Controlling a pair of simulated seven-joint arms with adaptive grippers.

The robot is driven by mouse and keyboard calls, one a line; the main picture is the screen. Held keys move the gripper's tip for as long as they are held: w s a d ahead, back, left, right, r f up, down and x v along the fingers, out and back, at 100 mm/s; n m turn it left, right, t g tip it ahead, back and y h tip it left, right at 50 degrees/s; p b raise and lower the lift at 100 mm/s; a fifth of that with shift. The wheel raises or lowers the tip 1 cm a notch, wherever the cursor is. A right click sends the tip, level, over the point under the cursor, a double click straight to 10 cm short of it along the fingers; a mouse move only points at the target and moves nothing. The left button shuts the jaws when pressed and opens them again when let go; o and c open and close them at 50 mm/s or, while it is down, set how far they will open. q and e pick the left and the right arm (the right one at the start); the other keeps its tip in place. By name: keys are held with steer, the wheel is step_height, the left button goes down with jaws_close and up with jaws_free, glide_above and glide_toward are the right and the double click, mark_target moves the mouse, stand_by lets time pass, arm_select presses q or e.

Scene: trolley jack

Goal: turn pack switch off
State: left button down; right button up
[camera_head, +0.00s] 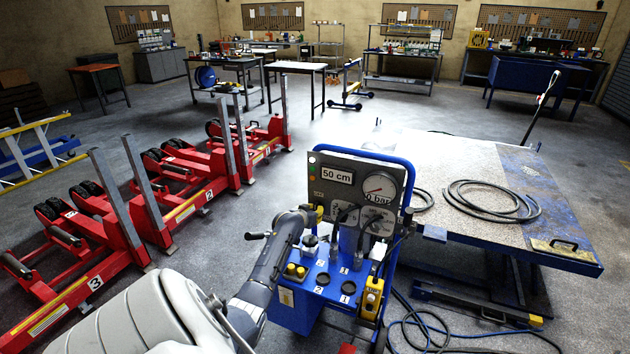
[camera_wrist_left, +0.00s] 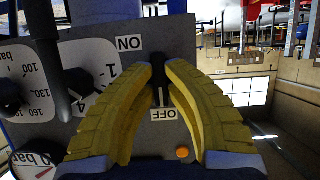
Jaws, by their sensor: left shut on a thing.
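The pack switch (camera_wrist_left: 160,92) is a small dark lever on the grey panel, between the ON label (camera_wrist_left: 129,43) and the OFF label (camera_wrist_left: 164,115), in the upside-down left wrist view. My left gripper (camera_wrist_left: 160,84) has yellow ribbed fingers on both sides of the lever and is shut on it. The fingers partly hide the switch, and I cannot tell its setting. In the head view my left gripper (camera_head: 314,212) is at the left edge of the control panel (camera_head: 333,192), where the arm hides the switch. My right gripper is not in view.
The panel carries gauges (camera_head: 379,187) and stands on a blue control unit (camera_head: 296,314) with hoses. A low lift table (camera_head: 480,165) with a coiled cable is on the right. Red jacks (camera_head: 185,175) stand on the left.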

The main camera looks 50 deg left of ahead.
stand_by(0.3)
arm_select(q)
steer(key=c, duration=1.4)
jaws_free()
steer(key=v, duration=1.2)
steer(key=shift+f, duration=0.1)
